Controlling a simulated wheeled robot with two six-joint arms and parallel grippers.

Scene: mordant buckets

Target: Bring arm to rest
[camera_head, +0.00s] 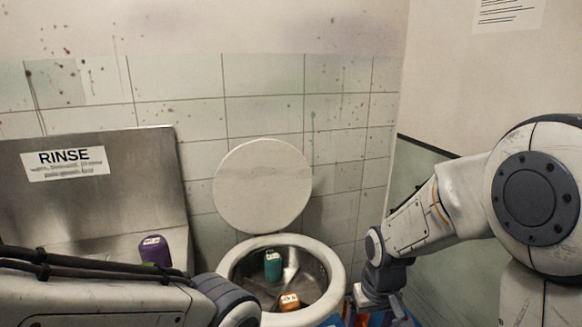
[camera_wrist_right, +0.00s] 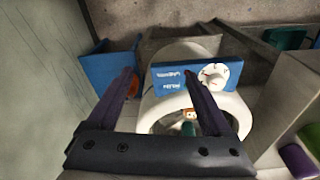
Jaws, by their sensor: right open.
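My right gripper (camera_head: 376,309) points down just right of a round vat with a white rim (camera_head: 227,262) in the head view. In the right wrist view its two fingers (camera_wrist_right: 158,80) are spread apart with nothing held between them. The vat also shows below the fingers in that view (camera_wrist_right: 238,118). Inside the vat are a teal piece (camera_head: 273,266) and an orange piece (camera_head: 289,301). My left arm crosses the lower left of the head view; its gripper is out of frame.
A round pale lid (camera_head: 263,185) stands behind the vat. A purple piece (camera_head: 155,250) sits by the metal RINSE panel (camera_head: 130,180). The right wrist view shows a blue panel with a white dial (camera_wrist_right: 180,78) and a blue box (camera_wrist_right: 105,65). A wall is close right.

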